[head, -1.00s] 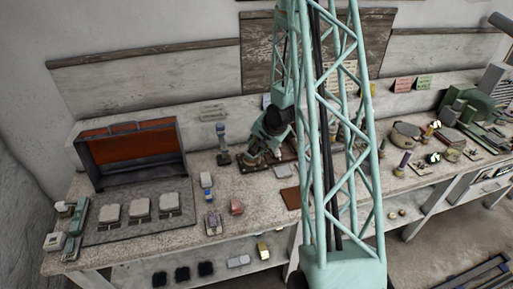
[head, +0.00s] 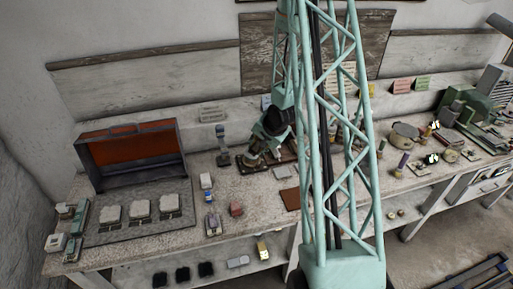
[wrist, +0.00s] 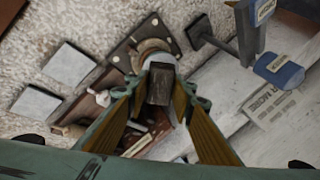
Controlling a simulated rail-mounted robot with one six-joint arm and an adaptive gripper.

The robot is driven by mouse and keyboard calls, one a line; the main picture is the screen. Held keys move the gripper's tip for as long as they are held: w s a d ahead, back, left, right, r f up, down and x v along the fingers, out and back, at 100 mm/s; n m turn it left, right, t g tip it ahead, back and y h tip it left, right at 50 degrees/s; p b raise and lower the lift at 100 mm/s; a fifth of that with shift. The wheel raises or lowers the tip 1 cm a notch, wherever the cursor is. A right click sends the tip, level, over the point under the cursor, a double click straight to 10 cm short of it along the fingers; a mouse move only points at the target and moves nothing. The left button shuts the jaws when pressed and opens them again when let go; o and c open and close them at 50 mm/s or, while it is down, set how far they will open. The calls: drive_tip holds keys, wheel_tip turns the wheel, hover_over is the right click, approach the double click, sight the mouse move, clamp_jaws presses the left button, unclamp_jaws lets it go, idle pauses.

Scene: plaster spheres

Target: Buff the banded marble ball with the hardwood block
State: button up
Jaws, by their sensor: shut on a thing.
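My gripper (wrist: 161,78) is shut on a dark brown block (wrist: 160,92), seen between its two fingers in the wrist view. Just beyond the block is a pale grey ball (wrist: 156,60), partly hidden by the block and fingers. The ball sits in a round brown ring (wrist: 152,45) on a dark plate (wrist: 124,52). The block overlaps the ball in the picture; I cannot tell whether they touch. In the head view my gripper (head: 254,158) is low over the dark plate (head: 245,167) on the bench, and the block and ball are too small to make out.
Two grey tiles (wrist: 70,64) (wrist: 36,103) lie left of the plate in the wrist view. A dark post stand (head: 222,148) and a blue roll (wrist: 279,70) are nearby. An open red-lined case (head: 130,150) stands left. Bare bench (head: 262,205) shows in front.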

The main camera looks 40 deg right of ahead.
drive_tip(key=shift+w+d+p, duration=0.1)
drive_tip(key=shift+d+p, duration=0.35)
drive_tip(key=shift+p, duration=0.1)
drive_tip(key=shift+a, duration=0.1)
drive_tip(key=shift+s+a+f+b, duration=0.2)
drive_tip(key=shift+a+b, duration=0.4)
drive_tip(key=shift+a, duration=0.2)
idle(0.4)
drive_tip(key=shift+s+a+f+b, duration=0.15)
drive_tip(key=shift+a+b, duration=0.15)
drive_tip(key=shift+a, duration=0.15)
drive_tip(key=shift+s+a+f+b, duration=0.15)
drive_tip(key=shift+a+b, duration=0.1)
drive_tip(key=shift+a, duration=0.15)
drive_tip(key=shift+w, duration=0.1)
